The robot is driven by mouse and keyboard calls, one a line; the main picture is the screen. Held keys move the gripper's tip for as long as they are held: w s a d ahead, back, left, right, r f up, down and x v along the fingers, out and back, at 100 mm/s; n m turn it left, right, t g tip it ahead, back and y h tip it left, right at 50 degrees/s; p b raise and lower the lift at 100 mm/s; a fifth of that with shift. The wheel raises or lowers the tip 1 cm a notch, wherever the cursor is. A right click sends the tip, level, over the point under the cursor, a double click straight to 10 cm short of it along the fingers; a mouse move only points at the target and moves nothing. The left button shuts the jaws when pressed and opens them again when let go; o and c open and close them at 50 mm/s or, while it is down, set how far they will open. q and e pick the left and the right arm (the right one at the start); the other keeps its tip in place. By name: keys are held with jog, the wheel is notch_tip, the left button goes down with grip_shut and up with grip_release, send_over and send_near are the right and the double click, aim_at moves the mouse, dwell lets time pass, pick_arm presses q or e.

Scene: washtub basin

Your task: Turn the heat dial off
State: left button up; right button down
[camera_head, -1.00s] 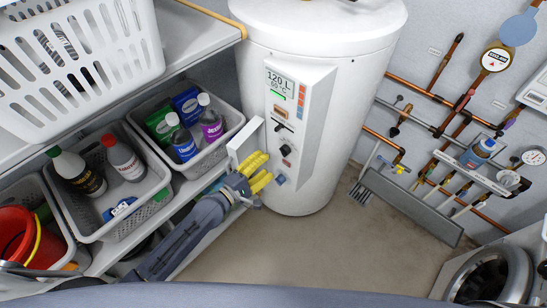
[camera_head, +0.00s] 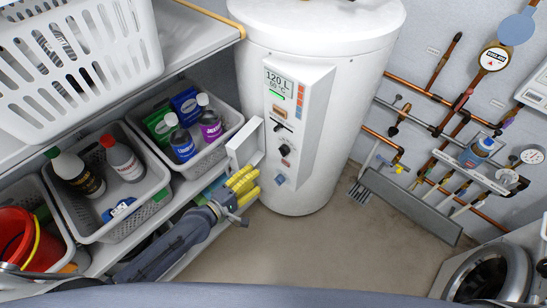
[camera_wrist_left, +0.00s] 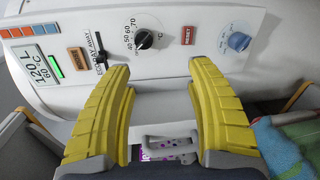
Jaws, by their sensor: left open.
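The heat dial (camera_head: 285,150) is a small black knob on the white control panel of the water heater. In the left wrist view the dial (camera_wrist_left: 146,39) sits beside a printed scale from 40 to 70. The pointer's exact setting is too small to tell. My left gripper (camera_head: 247,186) has yellow fingers, open and empty, to the lower left of the dial and apart from it. In the left wrist view the open fingers (camera_wrist_left: 160,70) face the panel, with the dial beyond the gap between them. My right gripper is not in view.
A blue knob (camera_head: 280,180), a black lever switch (camera_head: 282,127) and a display (camera_head: 279,83) share the panel. A white flap (camera_head: 245,145) stands out at its left. Shelf baskets (camera_head: 190,165) with bottles stand left. The floor (camera_head: 330,235) right of the gripper is clear.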

aim_at(281, 153)
pick_arm(q)
jog(key=w+d+m, duration=0.3)
jog(key=m, duration=0.3)
jog(key=w+d+r+m, duration=0.1)
jog(key=w+d+m, duration=0.2)
jog(key=m, duration=0.3)
jog(key=w+d+m+t, duration=0.1)
jog(key=w+d+m, duration=0.2)
jog(key=m, duration=0.4)
jog(key=shift+w+d+r+h, duration=0.15)
jog(key=shift+w+h, duration=0.25)
jog(key=shift+w, duration=0.45)
grip_shut()
